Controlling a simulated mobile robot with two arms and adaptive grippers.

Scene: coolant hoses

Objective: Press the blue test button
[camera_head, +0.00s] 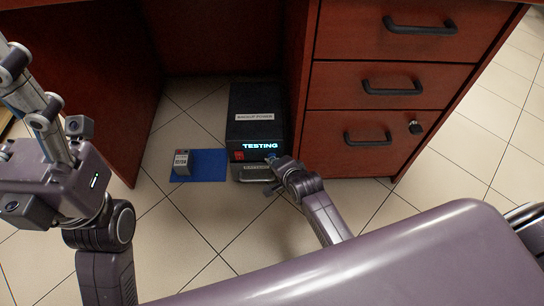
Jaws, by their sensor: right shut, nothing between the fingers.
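A black backup power unit (255,102) stands on the floor under the desk. Its lit front display (260,146) reads "TESTING". A red switch (239,155) is at the left of its front. A bit of blue, the test button (271,154), shows at the right of the front, just above the tip of my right gripper (274,163). My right gripper is shut and empty, at the unit's front; its fingertips partly hide the button, and I cannot tell whether they touch it. My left gripper (28,92) is raised at the left, away from the unit; its opening is unclear.
A small grey block with a label (182,158) stands on a blue mat (207,164) left of the unit. A wooden drawer cabinet (350,156) with black handles is close on the right. A desk side panel (128,110) stands on the left. The tiled floor in front is clear.

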